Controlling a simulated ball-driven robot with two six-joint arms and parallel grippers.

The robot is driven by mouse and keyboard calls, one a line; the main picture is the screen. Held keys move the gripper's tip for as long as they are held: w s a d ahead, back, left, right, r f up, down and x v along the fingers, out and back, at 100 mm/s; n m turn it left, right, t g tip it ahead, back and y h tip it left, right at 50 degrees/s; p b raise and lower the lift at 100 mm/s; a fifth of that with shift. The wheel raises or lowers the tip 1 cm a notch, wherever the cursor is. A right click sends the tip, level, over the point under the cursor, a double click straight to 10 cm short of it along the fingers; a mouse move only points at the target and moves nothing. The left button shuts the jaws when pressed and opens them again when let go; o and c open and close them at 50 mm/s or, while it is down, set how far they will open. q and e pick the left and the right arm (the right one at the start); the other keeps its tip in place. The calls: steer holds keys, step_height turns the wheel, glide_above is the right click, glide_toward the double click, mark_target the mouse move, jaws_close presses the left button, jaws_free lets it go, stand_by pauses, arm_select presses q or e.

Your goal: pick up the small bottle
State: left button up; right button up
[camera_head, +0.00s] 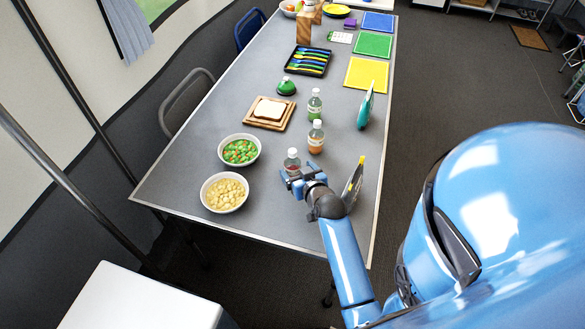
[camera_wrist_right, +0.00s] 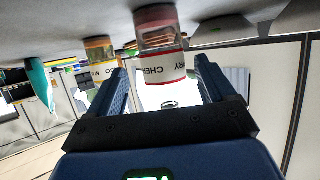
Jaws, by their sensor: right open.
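Three small clear bottles stand upright on the grey table (camera_head: 190,185). In the right wrist view this bottle (camera_wrist_right: 161,42) appears upside down, with a white and red label partly reading "CHERRY". My right gripper (camera_head: 298,183) is open, just on the near side of the nearest bottle. In the wrist view its fingers (camera_wrist_right: 160,75) frame this bottle; I cannot tell whether they touch it. My left gripper is not in view.
A bowl of yellowish pieces (camera_head: 224,193) and a bowl of green and orange vegetables (camera_head: 239,151) stand left of the gripper. A dark upright item with a yellow tip (camera_head: 354,180) is close to its right. A teal upright item (camera_head: 366,107) stands beyond.

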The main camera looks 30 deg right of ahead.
mark_target(296, 171)
steer(key=shift+x, duration=1.95)
steer(key=shift+a, duration=0.25)
steer(key=c, duration=0.9)
